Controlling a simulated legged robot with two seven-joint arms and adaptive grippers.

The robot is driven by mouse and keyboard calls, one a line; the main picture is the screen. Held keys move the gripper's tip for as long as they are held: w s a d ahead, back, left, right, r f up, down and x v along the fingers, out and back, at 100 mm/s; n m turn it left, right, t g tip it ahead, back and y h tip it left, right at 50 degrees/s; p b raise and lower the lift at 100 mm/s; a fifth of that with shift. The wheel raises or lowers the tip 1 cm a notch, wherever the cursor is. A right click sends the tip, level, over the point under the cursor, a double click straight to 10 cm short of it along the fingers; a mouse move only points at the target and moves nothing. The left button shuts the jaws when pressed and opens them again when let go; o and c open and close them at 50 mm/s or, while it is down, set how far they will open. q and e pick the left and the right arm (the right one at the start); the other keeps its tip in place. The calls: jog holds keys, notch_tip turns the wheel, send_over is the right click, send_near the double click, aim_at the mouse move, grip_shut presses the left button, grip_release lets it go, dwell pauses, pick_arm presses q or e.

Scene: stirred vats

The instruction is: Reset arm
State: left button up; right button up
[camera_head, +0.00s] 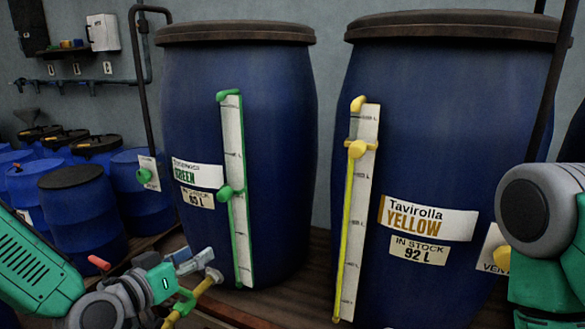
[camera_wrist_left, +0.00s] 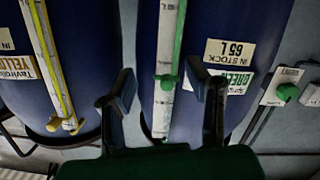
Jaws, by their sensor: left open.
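My left gripper (camera_head: 190,263) is low in front of the blue vat labelled green, near the foot of its gauge, in the head view. In the left wrist view the two dark fingers (camera_wrist_left: 160,88) are spread apart with nothing between them. The green-labelled vat (camera_head: 270,110) has a white gauge with a green pipe (camera_head: 237,190); the gauge also shows behind the fingers in the left wrist view (camera_wrist_left: 166,50). My right arm (camera_head: 540,215) shows at the right edge of the head view; its gripper is out of view.
A second blue vat, labelled yellow (camera_head: 420,130), stands to the right with a yellow-piped gauge (camera_head: 358,215). A yellow pipe with a valve (camera_head: 200,288) is close beside my left gripper. Several smaller blue drums (camera_head: 80,212) stand at the left. A wall pipe (camera_head: 110,82) runs behind.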

pick_arm(q)
jog(key=s+d+f+g+y+b, duration=0.1)
jog(key=s+f+g, duration=0.3)
jog(key=s+f, duration=0.55)
jog(key=s+f+g+y+b, duration=0.15)
jog(key=s+f+g, duration=0.35)
jog(key=f, duration=0.8)
jog(key=s+a+f+g+y, duration=0.1)
jog(key=s+a+f, duration=0.1)
jog(key=s, duration=0.4)
jog(key=s+a+f+g+y+b, duration=0.1)
jog(key=s+a+f+g, duration=0.1)
jog(key=s+f, duration=0.2)
jog(key=s+a+f+g+y+b, duration=0.1)
jog(key=s+f, duration=0.3)
jog(key=s, duration=0.5)
jog(key=shift+s+a+g+y, duration=0.15)
jog(key=shift+a+g+y, duration=0.2)
jog(key=shift+a+g, duration=0.25)
